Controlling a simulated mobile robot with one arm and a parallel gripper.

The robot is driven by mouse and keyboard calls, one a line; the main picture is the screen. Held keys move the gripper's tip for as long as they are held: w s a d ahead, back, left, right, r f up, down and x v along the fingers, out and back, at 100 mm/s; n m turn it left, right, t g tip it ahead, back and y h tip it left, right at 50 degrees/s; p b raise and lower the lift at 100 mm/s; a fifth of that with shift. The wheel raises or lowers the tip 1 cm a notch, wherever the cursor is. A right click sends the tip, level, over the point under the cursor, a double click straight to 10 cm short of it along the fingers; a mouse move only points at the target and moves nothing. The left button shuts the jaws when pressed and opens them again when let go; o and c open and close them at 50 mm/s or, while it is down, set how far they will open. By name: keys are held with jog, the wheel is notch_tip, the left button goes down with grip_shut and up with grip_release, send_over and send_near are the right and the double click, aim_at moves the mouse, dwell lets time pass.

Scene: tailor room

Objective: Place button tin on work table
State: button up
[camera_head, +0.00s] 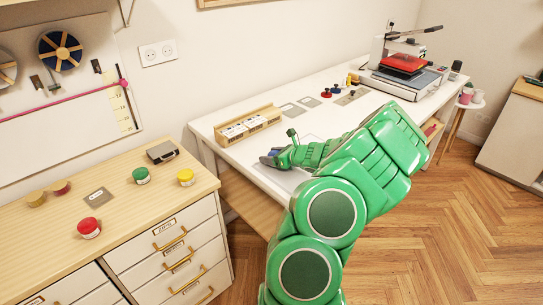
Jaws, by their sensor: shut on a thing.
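The work table (340,119) is the long white table along the wall. My gripper (270,157) is over its near left part, at the end of my green arm. It is shut on a small, dark bluish thing (273,153), mostly hidden by the fingers; I take it for the button tin. I cannot tell whether it touches the table top. A pale marked area of the table shows around my gripper.
A wooden tray (248,127) of cards stands just behind my gripper. A red-topped press (403,64) stands at the table's far end. A wooden drawer cabinet (125,213) at left bears red (89,228), green (141,175) and yellow (186,177) tins.

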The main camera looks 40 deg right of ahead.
jog(key=o, duration=1.1)
jog(key=shift+r, duration=0.1)
